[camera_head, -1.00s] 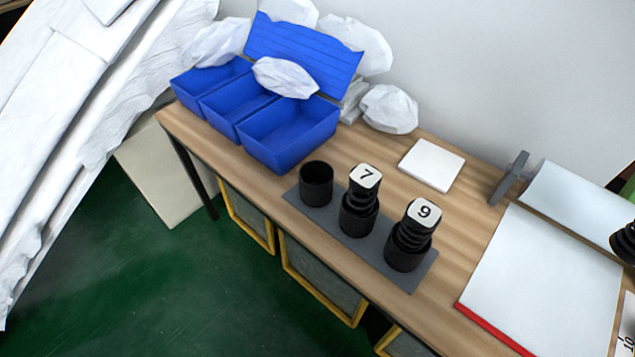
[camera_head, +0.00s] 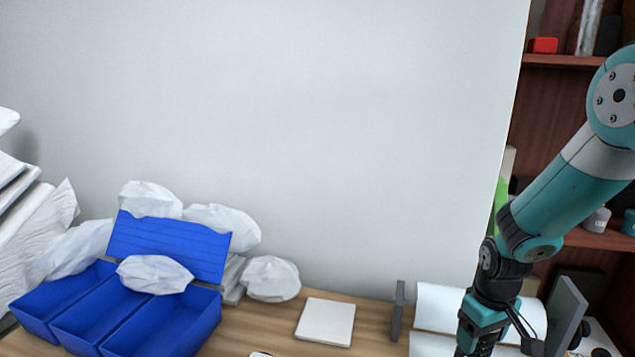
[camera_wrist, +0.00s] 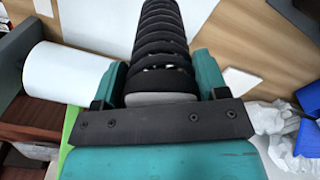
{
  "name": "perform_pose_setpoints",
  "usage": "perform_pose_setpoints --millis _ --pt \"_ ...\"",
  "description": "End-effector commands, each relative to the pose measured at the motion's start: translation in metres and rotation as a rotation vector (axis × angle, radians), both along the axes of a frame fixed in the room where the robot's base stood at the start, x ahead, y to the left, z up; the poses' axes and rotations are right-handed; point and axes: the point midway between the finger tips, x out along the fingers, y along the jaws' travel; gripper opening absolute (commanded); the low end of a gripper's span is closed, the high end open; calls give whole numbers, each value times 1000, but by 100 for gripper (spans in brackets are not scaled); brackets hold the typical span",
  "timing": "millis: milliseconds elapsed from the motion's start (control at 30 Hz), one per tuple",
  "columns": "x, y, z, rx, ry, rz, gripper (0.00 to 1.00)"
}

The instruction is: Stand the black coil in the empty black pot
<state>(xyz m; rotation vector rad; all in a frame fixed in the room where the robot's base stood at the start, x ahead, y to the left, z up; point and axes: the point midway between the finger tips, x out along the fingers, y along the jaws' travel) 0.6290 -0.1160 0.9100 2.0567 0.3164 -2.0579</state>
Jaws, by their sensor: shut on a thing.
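The black coil (camera_wrist: 162,35), a ribbed black spring shape, is held between the teal fingers of my gripper (camera_wrist: 164,84) in the wrist view. The fingers and the coil are cut off there. The empty black pot is in neither view now. The white top (camera_head: 260,354) of one numbered coil just shows at the bottom edge.
Blue bins (camera_head: 165,325) and white bags (camera_head: 272,279) stand on the left of the wooden table. A white square tile (camera_head: 326,321) and an upright grey plate (camera_head: 397,311) lie left of my arm. A white roll (camera_wrist: 58,73) is beside the gripper in the wrist view.

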Motion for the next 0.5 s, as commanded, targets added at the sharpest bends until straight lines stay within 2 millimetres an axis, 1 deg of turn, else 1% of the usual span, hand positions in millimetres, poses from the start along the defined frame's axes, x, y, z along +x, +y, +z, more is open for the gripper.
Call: perform_pose_setpoints --millis 33,100,200,333,500 --pt "-2 5 -9 0 4 -67 25" --pt "-4 10 -18 0 3 -156 25" --pt "-6 14 -27 -1 2 -245 25" --pt "-7 16 -32 0 -1 -299 25" --pt "-6 16 -32 0 -2 -308 25"
